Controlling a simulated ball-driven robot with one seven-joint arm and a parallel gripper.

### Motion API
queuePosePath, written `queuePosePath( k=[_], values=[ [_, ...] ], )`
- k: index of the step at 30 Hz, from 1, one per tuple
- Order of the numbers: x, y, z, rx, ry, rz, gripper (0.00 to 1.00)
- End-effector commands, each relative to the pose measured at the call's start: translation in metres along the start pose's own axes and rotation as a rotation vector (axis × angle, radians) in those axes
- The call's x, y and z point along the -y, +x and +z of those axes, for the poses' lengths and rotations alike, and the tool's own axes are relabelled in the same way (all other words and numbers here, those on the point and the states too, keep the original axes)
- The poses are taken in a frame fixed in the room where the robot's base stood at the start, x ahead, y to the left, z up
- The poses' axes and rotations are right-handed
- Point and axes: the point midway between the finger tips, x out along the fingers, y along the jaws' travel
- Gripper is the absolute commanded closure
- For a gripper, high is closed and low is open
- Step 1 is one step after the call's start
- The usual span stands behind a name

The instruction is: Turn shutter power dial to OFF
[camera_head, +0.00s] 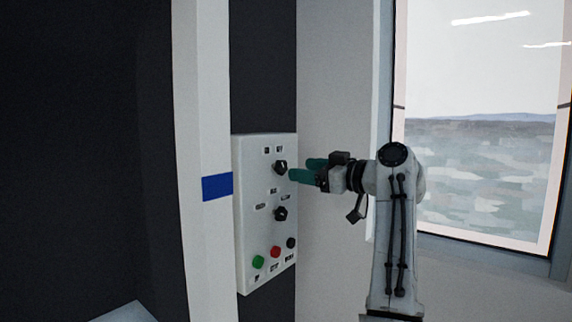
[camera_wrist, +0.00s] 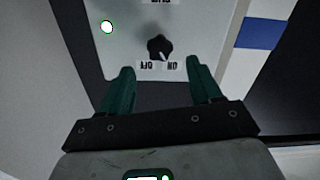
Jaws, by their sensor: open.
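The shutter power dial (camera_head: 280,167) is the upper black knob on the white control panel (camera_head: 245,200). In the wrist view the dial (camera_wrist: 159,47) is ahead, with upside-down ON and OFF labels below it. A white mark on the knob points down and right, towards the ON label. My gripper (camera_head: 298,168), with green fingers, is open and empty just right of the dial in the head view. In the wrist view its fingertips (camera_wrist: 160,66) are spread to either side of the dial's lower end, with no contact visible.
A second black knob (camera_head: 280,213) sits lower on the panel, above green (camera_head: 258,262), red (camera_head: 275,252) and black (camera_head: 291,243) buttons. A pale post with a blue band (camera_head: 217,187) stands left of the panel. A bright window (camera_head: 475,150) is behind my arm.

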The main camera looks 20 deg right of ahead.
Motion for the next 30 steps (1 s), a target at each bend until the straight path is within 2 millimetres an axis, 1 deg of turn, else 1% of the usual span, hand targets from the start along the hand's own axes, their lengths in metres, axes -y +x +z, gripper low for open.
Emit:
queuePosePath(
  k=[1,6,12,17,25,30],
  values=[
    [0.000,0.011,-0.003,0.002,0.002,-0.003,0.36],
    [0.000,0.040,-0.003,0.002,0.002,-0.002,0.36],
    [0.000,0.059,-0.001,0.002,0.000,0.000,0.36],
    [0.000,0.066,0.001,0.002,0.001,0.000,0.36],
    [0.000,0.066,0.001,0.002,0.000,0.001,0.37],
    [0.000,0.066,0.001,0.002,0.000,0.001,0.54]
  ],
)
